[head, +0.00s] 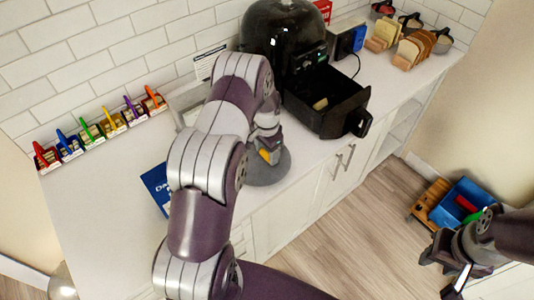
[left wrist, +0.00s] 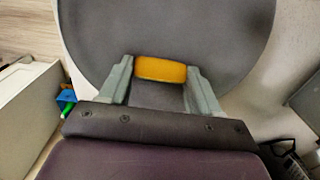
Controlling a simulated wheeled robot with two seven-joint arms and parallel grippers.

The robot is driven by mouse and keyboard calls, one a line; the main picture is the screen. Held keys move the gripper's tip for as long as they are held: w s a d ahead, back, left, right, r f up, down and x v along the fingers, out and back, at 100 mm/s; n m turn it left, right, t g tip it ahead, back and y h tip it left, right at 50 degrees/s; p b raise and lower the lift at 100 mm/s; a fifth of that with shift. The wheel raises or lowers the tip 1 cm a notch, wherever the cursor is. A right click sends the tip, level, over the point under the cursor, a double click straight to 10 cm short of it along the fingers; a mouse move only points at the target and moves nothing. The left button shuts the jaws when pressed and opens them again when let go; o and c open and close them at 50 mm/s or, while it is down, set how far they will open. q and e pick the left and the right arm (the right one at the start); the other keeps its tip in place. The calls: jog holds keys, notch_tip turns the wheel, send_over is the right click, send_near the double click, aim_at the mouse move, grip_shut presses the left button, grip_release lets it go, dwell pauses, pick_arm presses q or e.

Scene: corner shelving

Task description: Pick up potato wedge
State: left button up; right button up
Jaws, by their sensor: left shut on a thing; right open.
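The potato wedge (left wrist: 160,69) is a yellow-orange block between the fingertips of my left gripper in the left wrist view. My left gripper (head: 267,150) is shut on it, over a round grey dish (head: 268,174) on the counter. In the head view the wedge (head: 265,155) shows as a small orange patch, partly hidden by the gripper. The dish (left wrist: 240,25) fills the background in the left wrist view. I cannot tell whether the wedge touches the dish. My right gripper (head: 450,277) is open and empty at the lower right, over the floor.
A black air fryer (head: 281,40) stands behind, its drawer (head: 347,112) pulled out with a small tan piece (head: 320,104) inside. Several coloured holders (head: 88,133) line the wall. Bread racks (head: 413,49) stand at the far right. A blue bin (head: 460,202) is on the floor.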

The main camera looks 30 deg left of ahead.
aim_at(267, 152)
pick_arm(q)
jog(key=shift+r, duration=0.1)
notch_tip(267, 152, up, 4)
jog(key=shift+f+b, duration=0.1)
jog(key=shift+b, duration=0.95)
jog(key=w+d+r, duration=0.1)
jog(key=w+r+b, duration=0.1)
jog(key=w, duration=0.1)
jog(key=w+d+r+b, duration=0.1)
jog(key=w, duration=0.1)
jog(key=shift+w+d+r, duration=0.1)
jog(key=shift+d, duration=0.25)
jog(key=w+d+r+p, duration=0.2)
jog(key=w+r+p, duration=0.2)
jog(key=p, duration=0.4)
jog(key=shift+w+d, duration=0.3)
jog(key=shift+w, duration=0.2)
